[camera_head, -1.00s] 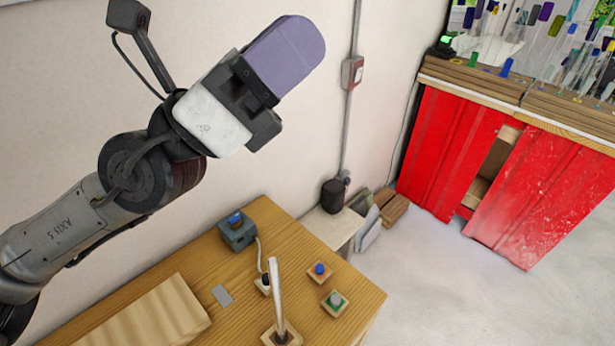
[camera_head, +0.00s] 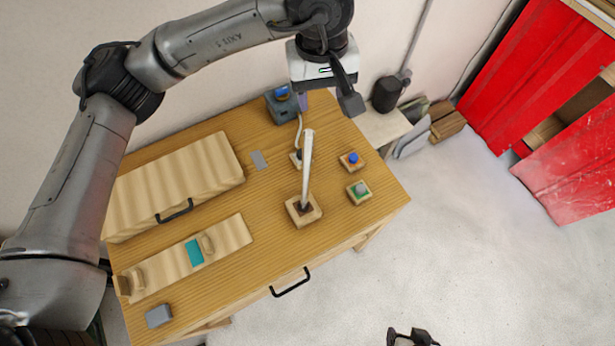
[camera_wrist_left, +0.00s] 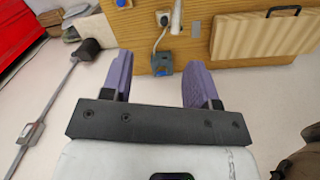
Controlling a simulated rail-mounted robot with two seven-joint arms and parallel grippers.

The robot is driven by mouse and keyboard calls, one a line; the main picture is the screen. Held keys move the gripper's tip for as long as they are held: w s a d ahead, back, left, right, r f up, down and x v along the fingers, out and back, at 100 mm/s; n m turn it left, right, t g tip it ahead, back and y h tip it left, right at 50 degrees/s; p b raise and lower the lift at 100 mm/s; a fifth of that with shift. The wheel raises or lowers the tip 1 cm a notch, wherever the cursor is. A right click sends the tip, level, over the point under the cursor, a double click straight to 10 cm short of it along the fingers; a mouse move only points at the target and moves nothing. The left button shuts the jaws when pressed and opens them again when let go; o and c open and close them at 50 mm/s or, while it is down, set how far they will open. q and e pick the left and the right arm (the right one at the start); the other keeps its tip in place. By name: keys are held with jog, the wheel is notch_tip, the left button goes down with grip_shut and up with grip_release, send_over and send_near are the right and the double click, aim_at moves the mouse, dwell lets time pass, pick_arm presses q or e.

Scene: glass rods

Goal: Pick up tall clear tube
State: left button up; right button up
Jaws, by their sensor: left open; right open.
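The tall clear tube (camera_head: 307,165) looks whitish and stands nearly upright in a square wooden base (camera_head: 304,210) on the wooden table. My left gripper (camera_head: 322,100) is open and empty, above the back of the table beyond the tube, apart from it. One purple finger shows in the head view; the other is hidden. In the left wrist view both purple fingers of my left gripper (camera_wrist_left: 162,80) are spread, and part of the tube (camera_wrist_left: 177,16) shows at the top edge. My right gripper (camera_head: 412,337) is open, only partly in view at the bottom edge of the head view.
A grey-blue box (camera_head: 285,104) with a cable stands behind the tube. Small blocks with a blue knob (camera_head: 353,159) and a green-ringed knob (camera_head: 359,190) sit to the right. A wooden case (camera_head: 175,180) and a board (camera_head: 232,232) lie left. Red doors (camera_head: 530,60) stand beyond.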

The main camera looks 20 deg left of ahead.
aim_at(309, 140)
pick_arm(q)
jog(key=f, duration=0.2)
jog(key=a+f+m+p, duration=0.1)
jog(key=f, duration=0.2)
jog(key=f+m+y, duration=0.1)
jog(key=f, duration=0.2)
jog(key=shift+s+a+f+p, duration=0.25)
jog(key=shift+s+a+p, duration=0.05)
jog(key=shift+s+a, duration=0.05)
jog(key=shift+f+p, duration=0.45)
jog(key=shift+f, duration=0.05)
notch_tip(309, 140, down, 3)
jog(key=shift+a+f+p, duration=0.1)
jog(key=shift+f+p, duration=0.05)
jog(key=shift+p, duration=0.5)
jog(key=shift+f, duration=0.5)
grip_shut()
